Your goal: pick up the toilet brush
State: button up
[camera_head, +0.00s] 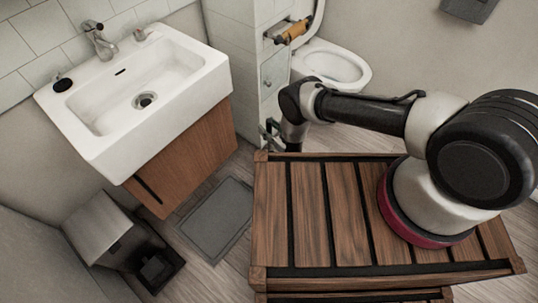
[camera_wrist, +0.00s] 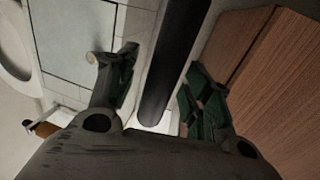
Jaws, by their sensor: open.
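A long dark cylinder (camera_wrist: 178,52), which looks like the toilet brush's handle, runs through the middle of the wrist view. My gripper (camera_wrist: 162,75) is open, with one finger on each side of it. A gap shows between the cylinder and the left finger; the right finger is closer, and I cannot tell if it touches. In the head view my gripper (camera_head: 271,135) is low between the sink cabinet and the white partition, largely hidden behind my arm. I cannot make out the brush in that view.
A white sink (camera_head: 140,95) sits on a wooden cabinet (camera_head: 190,150) to the left. A toilet (camera_head: 335,65) is behind my arm, with a brown-orange roll (camera_head: 293,31) by the partition. A bin (camera_head: 105,225) and a grey mat (camera_head: 215,218) lie on the floor.

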grip_shut()
jog(key=shift+r, duration=0.1)
dwell(0.3)
